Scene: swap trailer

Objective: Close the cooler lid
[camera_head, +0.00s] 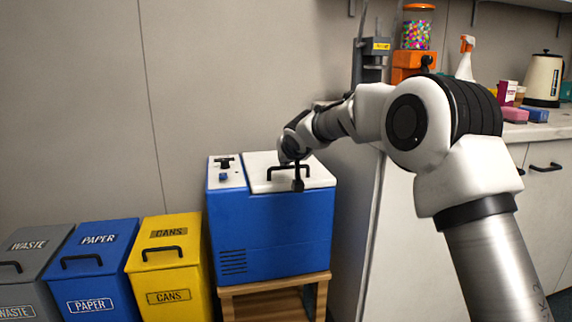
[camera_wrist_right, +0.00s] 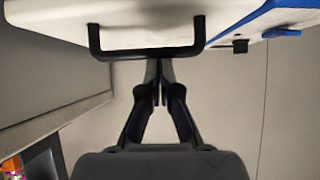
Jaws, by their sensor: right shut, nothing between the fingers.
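The cooler (camera_head: 270,235) is a blue box with a white lid (camera_head: 262,161) on top. The lid looks flat on the box in the head view, with no clear gap. A black bar handle (camera_head: 272,176) stands on the lid. My right gripper (camera_head: 298,184) is at the handle, reaching in from the right, its fingers shut and empty. In the right wrist view the shut fingers (camera_wrist_right: 158,72) point at the handle (camera_wrist_right: 150,53) near its middle; I cannot tell whether they touch it. The white lid (camera_wrist_right: 140,20) fills the top there. My left gripper is out of view.
The cooler stands on a wooden stand (camera_head: 275,292). Yellow cans bin (camera_head: 190,280), blue paper bin (camera_head: 110,275) and grey waste bin (camera_head: 30,262) stand to its left. A counter (camera_head: 545,131) with a kettle (camera_head: 544,78) and other items is at the right. The wall is close behind.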

